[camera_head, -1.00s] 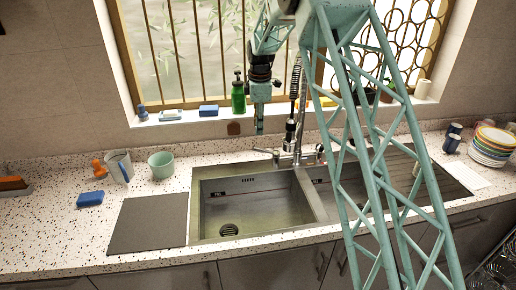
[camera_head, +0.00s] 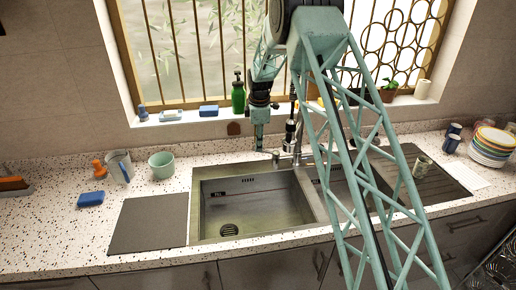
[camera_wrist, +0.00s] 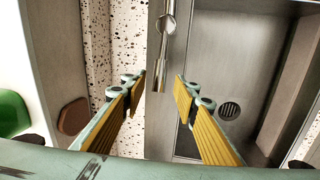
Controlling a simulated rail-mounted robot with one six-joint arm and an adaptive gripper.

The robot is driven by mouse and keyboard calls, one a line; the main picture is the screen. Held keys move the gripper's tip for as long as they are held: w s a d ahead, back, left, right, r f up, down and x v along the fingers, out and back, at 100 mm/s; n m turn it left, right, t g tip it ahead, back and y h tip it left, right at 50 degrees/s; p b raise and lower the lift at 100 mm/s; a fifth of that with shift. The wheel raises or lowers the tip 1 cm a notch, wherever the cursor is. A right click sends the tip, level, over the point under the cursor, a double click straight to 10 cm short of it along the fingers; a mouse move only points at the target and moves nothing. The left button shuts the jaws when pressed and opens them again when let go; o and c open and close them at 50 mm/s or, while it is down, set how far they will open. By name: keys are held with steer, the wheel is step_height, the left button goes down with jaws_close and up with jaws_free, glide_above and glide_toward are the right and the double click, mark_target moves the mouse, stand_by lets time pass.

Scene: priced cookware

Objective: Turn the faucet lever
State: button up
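The chrome faucet (camera_head: 291,147) stands behind the sink, with its lever (camera_head: 275,154) reaching to the left. In the wrist view the lever (camera_wrist: 160,68) is a thin metal rod whose free end lies in the gap between my fingers. My gripper (camera_head: 259,148) points down at the lever's left end, its fingers partly hiding that end in the head view. In the wrist view my gripper (camera_wrist: 158,88) is open, with yellow-padded fingers apart on either side of the lever. I cannot tell whether either finger touches it.
The steel sink (camera_head: 197,215) has two basins.

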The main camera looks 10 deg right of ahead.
mark_target(265, 151)
steer(key=shift+w+f, duration=0.15)
steer(key=shift+f, duration=0.65)
steer(key=shift+w+f, duration=0.15)
steer(key=shift+f, duration=0.6)
steer(key=shift+c, duration=0.9)
jaws_close()
